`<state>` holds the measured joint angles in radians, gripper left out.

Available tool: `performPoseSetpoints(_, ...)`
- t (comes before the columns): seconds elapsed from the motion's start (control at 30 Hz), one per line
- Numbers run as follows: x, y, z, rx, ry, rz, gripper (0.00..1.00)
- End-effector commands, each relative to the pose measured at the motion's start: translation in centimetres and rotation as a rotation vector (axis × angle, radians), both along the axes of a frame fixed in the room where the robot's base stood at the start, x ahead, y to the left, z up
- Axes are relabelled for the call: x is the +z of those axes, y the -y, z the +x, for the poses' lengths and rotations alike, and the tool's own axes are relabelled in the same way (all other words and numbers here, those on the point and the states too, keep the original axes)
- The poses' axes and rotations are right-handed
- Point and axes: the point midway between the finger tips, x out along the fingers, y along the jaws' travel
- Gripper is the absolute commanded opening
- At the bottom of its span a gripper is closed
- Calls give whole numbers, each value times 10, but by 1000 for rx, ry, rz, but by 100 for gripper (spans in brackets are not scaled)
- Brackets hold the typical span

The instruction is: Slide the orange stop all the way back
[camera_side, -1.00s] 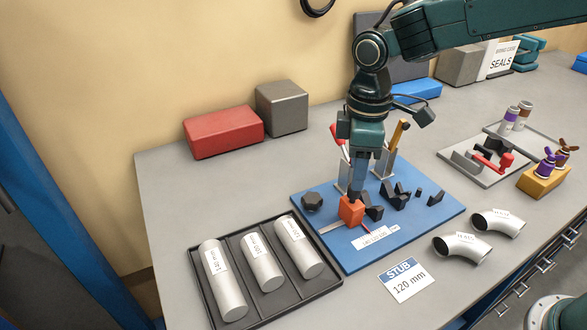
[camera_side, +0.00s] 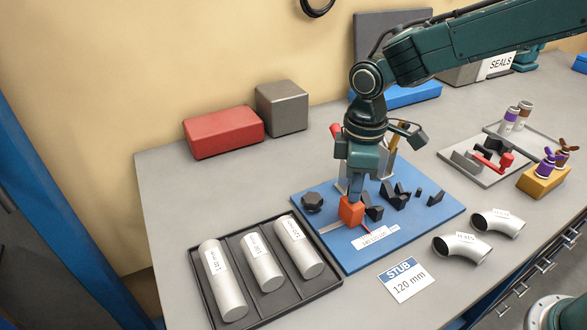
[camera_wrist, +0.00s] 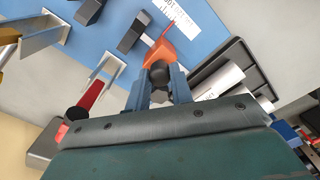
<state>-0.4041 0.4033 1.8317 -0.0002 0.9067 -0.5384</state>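The orange stop (camera_side: 351,212) is a block near the front left of the blue fixture plate (camera_side: 345,262), beside a metal strip. It also shows in the wrist view (camera_wrist: 157,48), with a rounded black part (camera_wrist: 158,70) at its near side. My gripper (camera_side: 355,197) points down with its fingertips at the top of the stop. In the wrist view my gripper's (camera_wrist: 159,76) two blue fingers stand apart, one on each side of the black part. I cannot tell whether they press on it.
A black knob (camera_side: 312,202) stands left of the stop, and black blocks (camera_side: 373,212) stand close on its right. Upright brackets and a red-handled clamp (camera_side: 336,131) are behind. A black tray (camera_side: 334,283) with metal tubes lies front left; metal elbows (camera_side: 462,247) lie right.

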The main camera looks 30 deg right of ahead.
Motion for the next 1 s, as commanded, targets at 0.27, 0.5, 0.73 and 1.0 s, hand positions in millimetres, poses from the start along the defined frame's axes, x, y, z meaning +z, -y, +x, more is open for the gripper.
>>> performPoseSetpoints(0.27, 0, -11, 0, 3, 0, 0, 0)
performPoseSetpoints(0.5, 1, -44, 1, 4, 2, 1, 0)
performPoseSetpoints(0.73, 1, -51, 0, 3, 3, 3, 0)
performPoseSetpoints(1.0, 1, -52, 0, 7, 4, 5, 44)
